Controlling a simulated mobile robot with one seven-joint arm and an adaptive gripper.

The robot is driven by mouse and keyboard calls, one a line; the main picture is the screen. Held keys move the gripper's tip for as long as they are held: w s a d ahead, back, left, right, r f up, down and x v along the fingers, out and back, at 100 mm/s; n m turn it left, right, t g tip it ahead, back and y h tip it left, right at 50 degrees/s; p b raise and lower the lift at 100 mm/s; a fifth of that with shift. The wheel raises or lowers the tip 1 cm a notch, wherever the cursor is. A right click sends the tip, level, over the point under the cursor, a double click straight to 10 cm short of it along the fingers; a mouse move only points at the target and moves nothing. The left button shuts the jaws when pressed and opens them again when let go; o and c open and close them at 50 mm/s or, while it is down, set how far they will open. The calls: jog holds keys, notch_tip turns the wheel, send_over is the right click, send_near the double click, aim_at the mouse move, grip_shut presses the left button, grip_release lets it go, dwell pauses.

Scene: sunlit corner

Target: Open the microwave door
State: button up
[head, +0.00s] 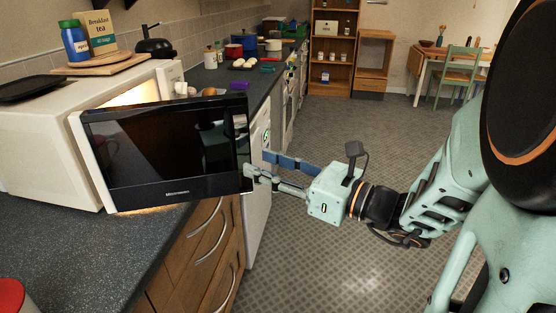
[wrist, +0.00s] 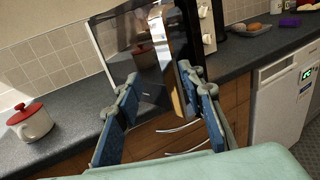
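The white microwave (head: 40,145) stands on the counter at the left of the head view. Its black door (head: 160,150) is partly open, swung out from the body, with the lit inside showing above and below it. In the wrist view the door (wrist: 125,45) is dark and reflective, ahead of the fingers. My gripper (head: 257,164) is at the door's free right edge. In the wrist view my gripper (wrist: 158,76) has its two blue-padded fingers wide apart, with nothing clasped. I cannot tell whether a fingertip touches the door.
A wooden board (head: 105,65) with a tea box and a blue jar rests on top of the microwave. Drawers (head: 205,245) with metal handles lie under the counter. A red-lidded pot (wrist: 30,122) stands on the counter. The tiled floor (head: 340,125) beyond my arm is clear.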

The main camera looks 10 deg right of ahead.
jog(key=v, duration=0.6)
jog(key=shift+s+d, duration=0.2)
jog(key=shift+d, duration=0.05)
